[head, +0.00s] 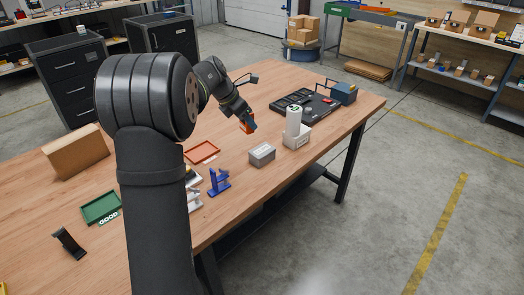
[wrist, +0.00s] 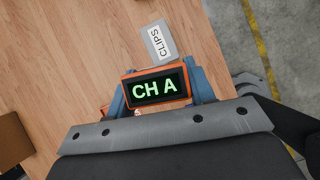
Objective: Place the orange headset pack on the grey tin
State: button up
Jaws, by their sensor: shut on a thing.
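The orange headset pack (wrist: 157,87), with a dark face reading "CH A" in green, is held between the blue fingers of my gripper (wrist: 160,92) in the wrist view. In the head view the orange pack (head: 247,126) shows at the end of my gripper (head: 249,121), above the table. The grey tin (head: 262,155) stands on the table near its front edge, lower and a little right of the pack. In the wrist view the tin (wrist: 159,42) shows a white "CLIPS" label, just beyond the pack. The pack appears apart from the tin.
A white cylinder on a pale block (head: 297,135) stands right of the tin. A blue stand (head: 219,182) and a red tray (head: 202,152) lie to its left. A black tray (head: 305,105) and a blue-grey box (head: 343,93) are behind. Bare wood surrounds the tin.

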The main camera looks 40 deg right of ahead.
jog(key=s+d+m+g, duration=0.15)
jog(key=s+d, duration=0.35)
jog(key=s, duration=0.7)
send_near(263, 152)
jog(key=shift+s+d+r+m+t, duration=0.15)
jog(key=shift+s+d, duration=0.15)
jog(key=shift+d, duration=0.3)
jog(key=shift+s+d+r+m+t, duration=0.1)
jog(key=shift+s+d, duration=0.2)
jog(key=shift+d, duration=0.3)
jog(key=shift+f, duration=2)
jog(key=shift+f, duration=0.2)
jog(key=o, duration=1.1)
jog(key=shift+r, duration=0.1)
